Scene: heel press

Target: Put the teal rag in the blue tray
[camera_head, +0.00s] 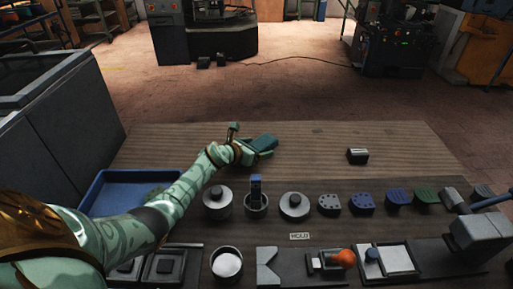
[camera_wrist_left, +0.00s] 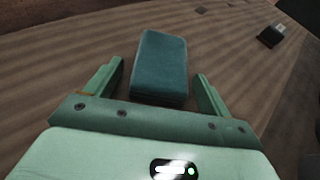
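The teal rag (camera_head: 265,142), a folded block-like cloth, lies on the wooden bench top. In the left wrist view the rag (camera_wrist_left: 160,65) is between the two fingers of my left gripper (camera_wrist_left: 158,88), with a gap on each side. My left gripper (camera_head: 244,144) is open, and its fingers reach beside the rag's near end. The blue tray (camera_head: 100,196) is on the bench at the left. My left arm crosses over the tray and hides its right and front parts. My right gripper is not in view.
A small dark block with a light side (camera_head: 357,156) lies right of the rag. A grey press (camera_head: 482,236) stands at right. The wood around the rag is clear.

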